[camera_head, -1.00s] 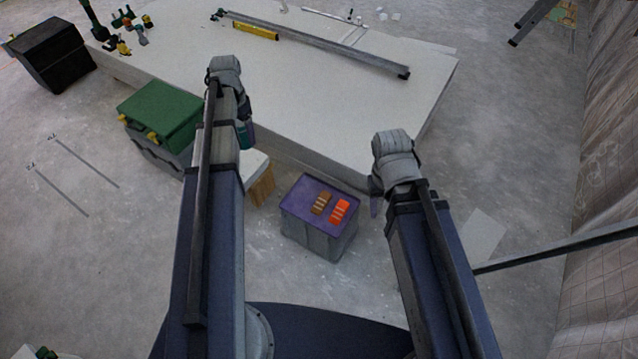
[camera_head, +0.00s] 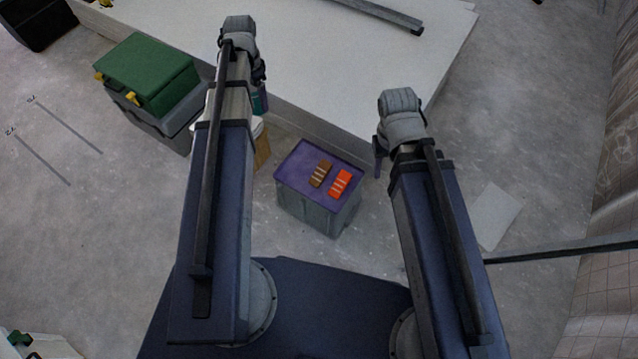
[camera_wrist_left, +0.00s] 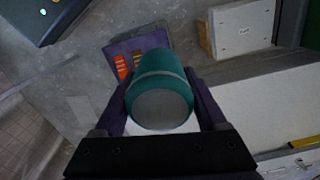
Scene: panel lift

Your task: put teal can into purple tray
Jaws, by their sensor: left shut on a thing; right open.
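The teal can (camera_wrist_left: 160,85) is between the fingers of my left gripper (camera_wrist_left: 163,110), which is shut on it. In the head view the can (camera_head: 260,101) shows only in part beside my left gripper (camera_head: 258,88), above the floor. The purple tray (camera_head: 293,170) sits on top of a grey box, to the right of the left gripper, and holds a brown item (camera_head: 321,173) and an orange-red item (camera_head: 340,184). The tray (camera_wrist_left: 122,47) also shows beyond the can in the left wrist view. My right gripper (camera_head: 379,158) is open and empty, right of the tray.
A large white panel-like platform (camera_head: 330,70) lies beyond the grippers. Bare floor (camera_head: 500,120) is at the right.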

